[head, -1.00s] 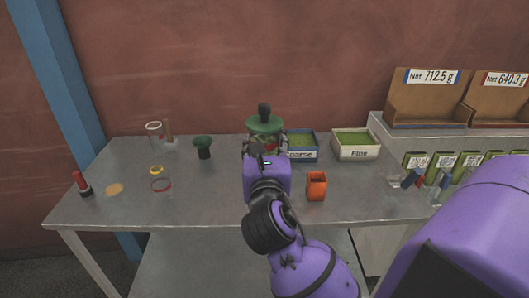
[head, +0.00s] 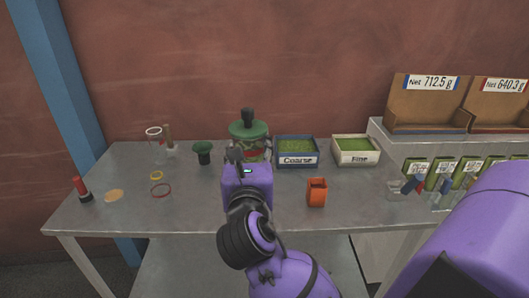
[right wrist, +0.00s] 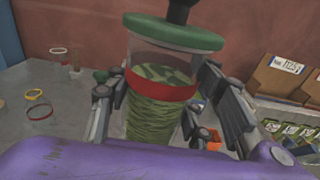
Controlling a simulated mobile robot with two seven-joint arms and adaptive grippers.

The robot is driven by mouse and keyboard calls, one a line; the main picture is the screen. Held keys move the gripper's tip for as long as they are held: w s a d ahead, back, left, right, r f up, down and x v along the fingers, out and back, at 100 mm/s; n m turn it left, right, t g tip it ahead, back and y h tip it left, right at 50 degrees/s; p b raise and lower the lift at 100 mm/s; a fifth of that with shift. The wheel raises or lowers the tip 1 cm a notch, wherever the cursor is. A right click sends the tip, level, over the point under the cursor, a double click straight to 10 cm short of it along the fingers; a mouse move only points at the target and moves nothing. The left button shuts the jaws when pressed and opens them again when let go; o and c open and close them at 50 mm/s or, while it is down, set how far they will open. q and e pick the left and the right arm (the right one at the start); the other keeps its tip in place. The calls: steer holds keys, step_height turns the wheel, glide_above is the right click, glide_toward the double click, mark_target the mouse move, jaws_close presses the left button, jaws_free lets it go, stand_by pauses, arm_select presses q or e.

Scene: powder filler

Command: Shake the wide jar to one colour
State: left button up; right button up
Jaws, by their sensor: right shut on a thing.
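The wide jar has clear walls, a green lid with a black knob and a red band; in the head view its lid (head: 249,130) shows above my right gripper (head: 240,156), which hides most of its body. In the right wrist view the jar (right wrist: 152,121) stands between the two fingers of my right gripper (right wrist: 165,105), which is shut on it. Its contents are mottled in lighter and darker green, with an uneven top just above the red band. The jar looks about upright. I cannot tell whether its base touches the table. My left gripper is not in view.
Right of the jar stand the Coarse bin (head: 296,152) and the Fine bin (head: 355,151). An orange cup (head: 317,192) stands in front. A dark green funnel-shaped piece (head: 202,153) and a glass (head: 155,145) stand left. The table's (head: 120,215) front left is mostly clear.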

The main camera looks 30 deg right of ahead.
steer(key=shift+a, duration=0.2)
steer(key=d, duration=0.9)
steer(key=shift+a, duration=2.25)
steer(key=shift+a, duration=2.25)
steer(key=shift+d, duration=2.25)
